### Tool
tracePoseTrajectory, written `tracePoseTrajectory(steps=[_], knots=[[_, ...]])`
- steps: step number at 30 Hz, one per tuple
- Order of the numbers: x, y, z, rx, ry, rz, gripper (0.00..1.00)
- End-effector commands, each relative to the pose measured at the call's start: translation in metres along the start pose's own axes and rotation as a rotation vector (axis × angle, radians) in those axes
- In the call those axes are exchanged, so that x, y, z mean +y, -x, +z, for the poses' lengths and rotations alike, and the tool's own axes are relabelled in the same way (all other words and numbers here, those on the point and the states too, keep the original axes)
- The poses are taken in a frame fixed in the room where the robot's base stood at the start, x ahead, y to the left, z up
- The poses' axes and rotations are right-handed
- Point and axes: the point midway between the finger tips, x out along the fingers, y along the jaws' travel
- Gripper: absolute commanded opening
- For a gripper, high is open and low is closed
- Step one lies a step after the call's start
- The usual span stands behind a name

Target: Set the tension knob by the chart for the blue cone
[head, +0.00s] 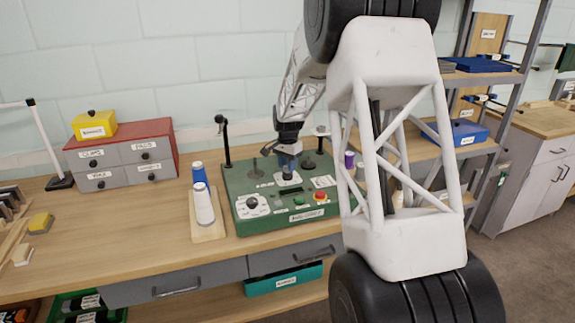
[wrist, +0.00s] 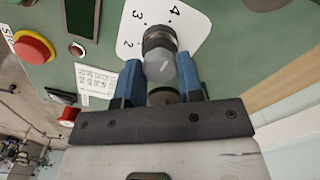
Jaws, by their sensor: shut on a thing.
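My gripper (head: 288,167) is over the green panel, at a small white dial plate (head: 289,183). In the wrist view its two blue fingers (wrist: 160,76) are shut on the grey tension knob (wrist: 160,52), one on each side. The dial plate (wrist: 187,25) shows the numbers 2, 3 and 4. I cannot tell the knob's exact setting. A white chart (head: 322,182) lies on the panel to the right; it also shows in the wrist view (wrist: 96,80), its text too small to read. The blue cone (head: 198,172) stands behind a white cone (head: 203,206) on a wooden board.
Red-grey drawers (head: 125,155) stand at the left. Bare bench lies left of the cones.

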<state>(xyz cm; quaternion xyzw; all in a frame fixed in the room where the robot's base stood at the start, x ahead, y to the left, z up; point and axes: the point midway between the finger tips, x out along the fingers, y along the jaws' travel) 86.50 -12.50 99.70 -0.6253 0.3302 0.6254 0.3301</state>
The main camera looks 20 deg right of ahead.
Motion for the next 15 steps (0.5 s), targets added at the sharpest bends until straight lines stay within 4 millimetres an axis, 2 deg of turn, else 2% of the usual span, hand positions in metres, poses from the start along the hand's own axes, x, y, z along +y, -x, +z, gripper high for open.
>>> tracePoseTrajectory(steps=[8,15], knots=[[-0.0001,-0.0004,0.0001,0.0,0.086,0.0,0.11],[-0.0004,0.0004,-0.0003,0.001,0.249,-0.001,0.11]])
